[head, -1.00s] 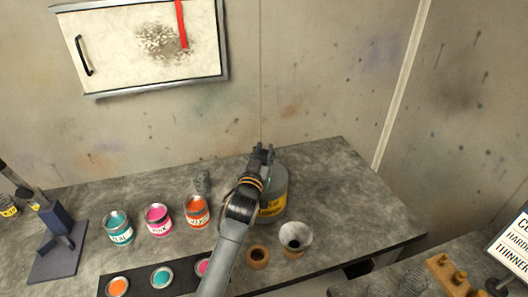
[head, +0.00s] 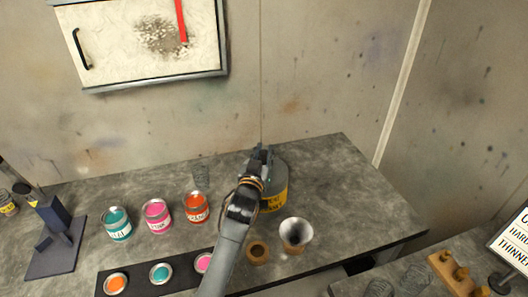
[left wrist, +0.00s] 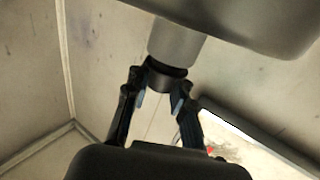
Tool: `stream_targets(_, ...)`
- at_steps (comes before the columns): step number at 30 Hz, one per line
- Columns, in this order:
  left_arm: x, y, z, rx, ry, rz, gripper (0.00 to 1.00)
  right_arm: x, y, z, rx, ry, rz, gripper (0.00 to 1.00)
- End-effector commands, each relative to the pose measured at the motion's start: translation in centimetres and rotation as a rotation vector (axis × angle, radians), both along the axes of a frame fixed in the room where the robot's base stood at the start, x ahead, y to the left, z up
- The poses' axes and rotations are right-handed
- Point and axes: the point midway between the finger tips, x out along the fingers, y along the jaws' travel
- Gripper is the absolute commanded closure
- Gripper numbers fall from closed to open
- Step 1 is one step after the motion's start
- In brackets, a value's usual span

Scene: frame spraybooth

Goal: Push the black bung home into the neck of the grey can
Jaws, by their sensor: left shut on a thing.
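The grey can (head: 278,178) with a yellow label stands on the grey bench, partly hidden behind my left arm in the head view. My left gripper (head: 261,156) is over the can's top. In the left wrist view the gripper (left wrist: 159,88) is shut on the black bung (left wrist: 163,76), which sits between the two fingertips. The bung's end meets the can's grey neck (left wrist: 176,44), roughly in line with it. I cannot tell how deep it sits in the neck. My right gripper is not in view.
A metal funnel (head: 296,234) and a brown cup (head: 257,252) stand in front of the can. Teal (head: 117,224), pink (head: 157,216) and orange (head: 196,207) paint tins stand to the left. The bench's right end is clear.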

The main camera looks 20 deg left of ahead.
Motion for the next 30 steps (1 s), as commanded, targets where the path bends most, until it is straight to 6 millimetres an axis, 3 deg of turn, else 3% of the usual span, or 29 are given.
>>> stream_targets(10,0.0,0.0,-1.0,0.000,0.002,0.000,1.00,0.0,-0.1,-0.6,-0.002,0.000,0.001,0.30)
stream_targets(11,0.0,0.0,-0.9,0.000,0.002,0.000,0.75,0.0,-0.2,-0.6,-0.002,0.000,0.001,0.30)
stream_targets(15,0.0,0.0,-0.9,0.000,0.002,0.000,0.50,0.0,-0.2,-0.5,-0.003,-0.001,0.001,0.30)
stream_targets(25,-0.2,0.0,-0.9,0.000,0.002,0.000,0.50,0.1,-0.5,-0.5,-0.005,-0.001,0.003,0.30)
stream_targets(30,-2.1,-0.2,-0.9,0.001,0.002,0.000,0.50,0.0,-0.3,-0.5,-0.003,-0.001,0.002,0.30)
